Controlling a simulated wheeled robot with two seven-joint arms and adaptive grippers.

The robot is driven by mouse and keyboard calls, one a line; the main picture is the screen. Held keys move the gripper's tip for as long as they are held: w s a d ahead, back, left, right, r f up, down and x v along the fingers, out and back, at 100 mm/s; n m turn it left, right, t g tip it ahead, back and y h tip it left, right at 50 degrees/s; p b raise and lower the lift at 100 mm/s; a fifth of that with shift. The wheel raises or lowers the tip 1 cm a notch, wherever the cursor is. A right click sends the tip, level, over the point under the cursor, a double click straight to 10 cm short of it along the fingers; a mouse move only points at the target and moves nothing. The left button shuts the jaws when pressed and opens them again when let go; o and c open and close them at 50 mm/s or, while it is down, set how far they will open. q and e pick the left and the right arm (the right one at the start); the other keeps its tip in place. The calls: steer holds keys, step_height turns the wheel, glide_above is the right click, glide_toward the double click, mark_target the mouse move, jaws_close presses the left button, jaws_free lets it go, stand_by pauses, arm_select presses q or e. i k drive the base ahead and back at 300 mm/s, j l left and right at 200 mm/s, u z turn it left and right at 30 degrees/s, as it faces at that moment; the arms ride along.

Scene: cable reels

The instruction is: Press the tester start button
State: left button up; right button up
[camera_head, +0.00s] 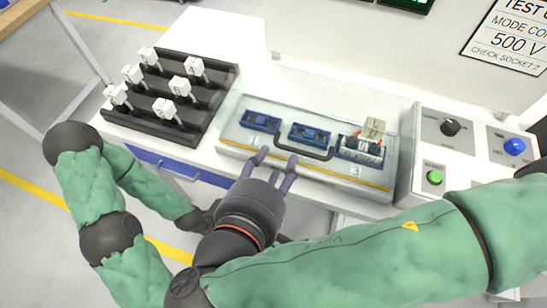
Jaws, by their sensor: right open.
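The tester's control box (408,160) stands at the right of the bench. A round green button (434,178) sits on its front left panel, under a small label too blurred to read. My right gripper (277,158) is open and empty, with its purple fingers at the front edge of the socket fixture (228,138). It is well left of the green button, near the fixture's dark handle (305,152); I cannot tell if they touch. My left gripper (205,216) is low in front of the bench, partly hidden behind my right wrist, and its fingers do not show clearly.
A black knob (450,127) and a blue knob (514,147) sit on the control box. The fixture holds blue sockets (261,121); a pale plug block (372,133) stands at socket 3. A black rack (217,79) with several white tagged pieces is at left.

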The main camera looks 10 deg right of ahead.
mark_target(434, 177)
steer(key=k+j, duration=0.8)
steer(key=k, duration=0.05)
